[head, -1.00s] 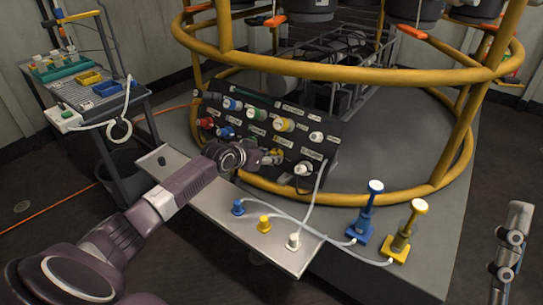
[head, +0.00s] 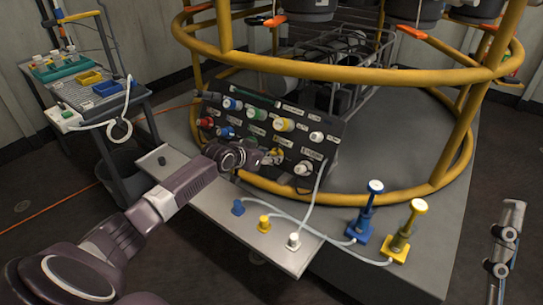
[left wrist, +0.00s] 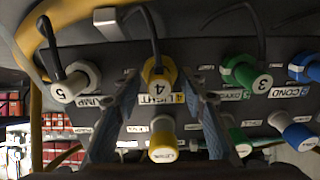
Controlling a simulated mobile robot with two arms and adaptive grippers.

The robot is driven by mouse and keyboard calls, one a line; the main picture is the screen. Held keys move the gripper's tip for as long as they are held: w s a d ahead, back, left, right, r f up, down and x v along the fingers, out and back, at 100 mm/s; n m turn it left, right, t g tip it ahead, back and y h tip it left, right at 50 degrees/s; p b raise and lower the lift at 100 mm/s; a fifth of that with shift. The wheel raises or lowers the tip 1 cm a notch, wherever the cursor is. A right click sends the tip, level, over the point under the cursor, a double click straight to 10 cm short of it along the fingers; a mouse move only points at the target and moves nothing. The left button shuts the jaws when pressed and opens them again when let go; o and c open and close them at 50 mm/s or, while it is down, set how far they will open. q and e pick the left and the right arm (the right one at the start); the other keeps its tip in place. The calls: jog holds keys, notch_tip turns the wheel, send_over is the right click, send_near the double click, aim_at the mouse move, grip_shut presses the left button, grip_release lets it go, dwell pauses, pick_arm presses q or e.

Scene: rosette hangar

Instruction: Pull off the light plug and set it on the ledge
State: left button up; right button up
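The light plug (left wrist: 158,85) is yellow, marked 4, and sits in the dark panel (left wrist: 205,85) beside the LIGHT label in the left wrist view. A dark cable runs from it. My left gripper (left wrist: 160,90) is open, with one finger on each side of the plug; I cannot tell whether either touches it. In the head view my left gripper (head: 272,157) is at the panel's lower row and partly hides the plug. The grey ledge (head: 188,172) runs below the panel. A grey jointed part at the right edge seems to be my right arm (head: 503,250).
A white plug (head: 303,168) marked 5 is beside the light plug, with green and blue plugs on the other side. Blue (head: 238,207), yellow (head: 264,223) and white (head: 293,241) fittings stand on the ledge's right part. The yellow ring frame (head: 340,198) surrounds the panel.

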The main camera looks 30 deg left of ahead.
jog(key=shift+w+a+f+g+h, duration=0.1)
jog(key=shift+w+f+g+h, duration=0.4)
jog(key=shift+w+f, duration=0.4)
jog(key=shift+w+f, duration=0.1)
jog(key=shift+f, duration=0.05)
pick_arm(q)
grip_shut()
dwell(0.4)
